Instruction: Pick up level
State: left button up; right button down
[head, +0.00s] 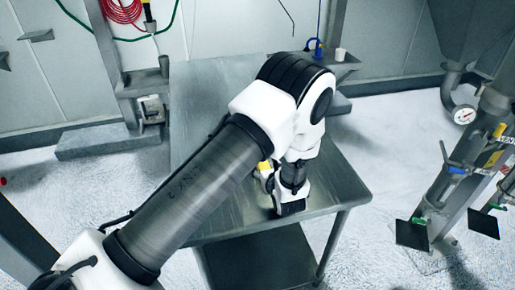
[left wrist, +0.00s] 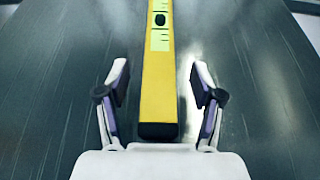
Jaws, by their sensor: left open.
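A yellow level (left wrist: 159,85) with a black end cap lies on the metal table in the left wrist view. It runs from the bottom middle to the top edge, with a bubble window near the top. My left gripper (left wrist: 160,88) is open, with one finger on each side of the level and a gap on both sides. In the head view a small yellow piece of the level (head: 265,167) shows beside my left gripper (head: 291,207); my arm hides most of it. My right gripper is not in view.
The metal table (head: 340,190) has bare top around the arm and a lower shelf. A pressure gauge (head: 463,115) and metal equipment with dark pedals stand at the right. A red coiled hose (head: 122,10) hangs at the back left wall.

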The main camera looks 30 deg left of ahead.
pick_arm(q)
jog(key=x, duration=0.3)
jog(key=shift+a+f, duration=0.15)
jog(key=shift+f, duration=0.05)
jog(key=shift+r, duration=0.1)
jog(key=shift+s+d+r, duration=0.1)
jog(key=shift+d, duration=0.15)
jog(key=c, duration=0.4)
grip_shut()
